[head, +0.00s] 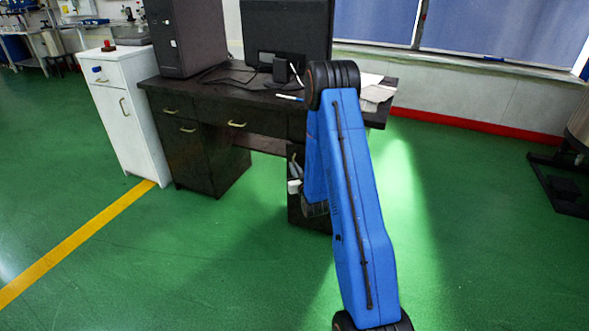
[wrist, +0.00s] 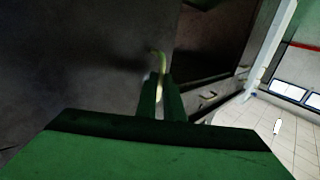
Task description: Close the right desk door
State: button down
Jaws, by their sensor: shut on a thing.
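The dark desk (head: 262,97) stands ahead, with its right cabinet (head: 298,215) largely hidden behind my blue arm in the head view. In the wrist view the right desk door (wrist: 90,70) shows as a dark panel filling the left side, with a pale curved handle (wrist: 158,60). My gripper (wrist: 162,90) is shut on this handle, its two fingers on either side of it. In the head view my gripper (head: 294,187) shows only partly, at the front of the right cabinet. How far the door stands open I cannot tell.
A white cabinet (head: 125,120) stands left of the desk. A computer tower (head: 187,35), a monitor (head: 287,35) and papers (head: 377,92) are on the desktop. The green floor (head: 225,260) in front is clear. A metal stand (head: 565,180) is at the far right.

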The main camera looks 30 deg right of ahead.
jog(key=shift+w+d, duration=0.1)
jog(key=shift+w+d, duration=0.85)
jog(key=shift+w, duration=0.2)
jog(key=c, duration=1.9)
grip_release()
jog(key=shift+w, duration=0.1)
